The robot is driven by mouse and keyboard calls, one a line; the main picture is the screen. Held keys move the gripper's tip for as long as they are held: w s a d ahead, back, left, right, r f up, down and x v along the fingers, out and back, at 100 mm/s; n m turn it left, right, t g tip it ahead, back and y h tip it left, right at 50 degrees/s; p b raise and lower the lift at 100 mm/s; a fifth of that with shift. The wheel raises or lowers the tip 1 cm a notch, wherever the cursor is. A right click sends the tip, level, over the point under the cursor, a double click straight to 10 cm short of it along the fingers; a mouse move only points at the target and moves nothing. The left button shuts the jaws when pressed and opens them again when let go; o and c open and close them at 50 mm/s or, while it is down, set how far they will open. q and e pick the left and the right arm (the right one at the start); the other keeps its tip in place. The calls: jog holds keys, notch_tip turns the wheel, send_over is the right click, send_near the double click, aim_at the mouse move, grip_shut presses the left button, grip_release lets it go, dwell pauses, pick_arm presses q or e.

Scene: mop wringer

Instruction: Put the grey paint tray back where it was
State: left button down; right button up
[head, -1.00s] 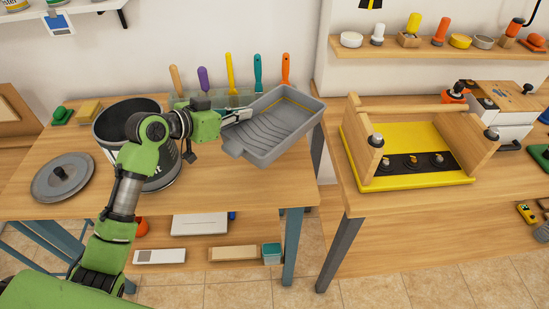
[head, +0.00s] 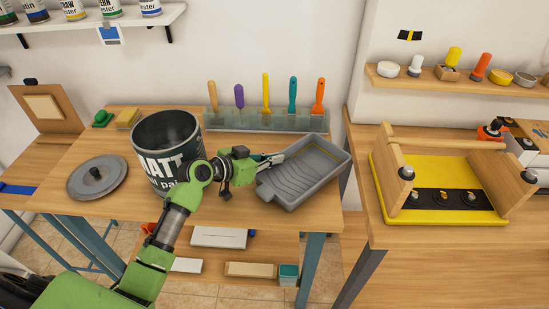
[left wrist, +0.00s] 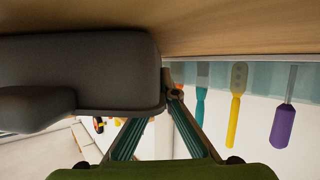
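The grey paint tray (head: 318,190) is at the right end of the left wooden table (head: 245,208), in front of the rack of scrapers. Its ribbed inside faces up. My left gripper (head: 276,160) is at the tray's left edge, with its fingers on the rim. In the left wrist view the tray's dark side (left wrist: 85,70) is close under the table surface shown at the top, and the fingers (left wrist: 165,105) meet at its edge. I cannot tell whether the tray touches the table. My right gripper is not in view.
A large paint bucket (head: 160,138) and its round lid (head: 98,180) stand at the left. A rack (head: 230,121) of several coloured scrapers is behind the tray. The yellow-based wooden wringer frame (head: 440,222) stands on the right table. The front middle of the left table is clear.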

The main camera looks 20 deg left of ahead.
pick_arm(q)
jog(key=shift+f, duration=0.1)
jog(key=c, duration=2.3)
grip_release()
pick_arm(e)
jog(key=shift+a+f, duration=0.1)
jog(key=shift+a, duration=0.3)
pick_arm(q)
jog(key=b+v, duration=0.1)
jog(key=v, duration=1)
jog(key=shift+s+b, duration=0.1)
jog(key=shift+b, duration=0.25)
jog(key=shift+s+a+r, duration=0.2)
jog(key=shift+s+r, duration=0.15)
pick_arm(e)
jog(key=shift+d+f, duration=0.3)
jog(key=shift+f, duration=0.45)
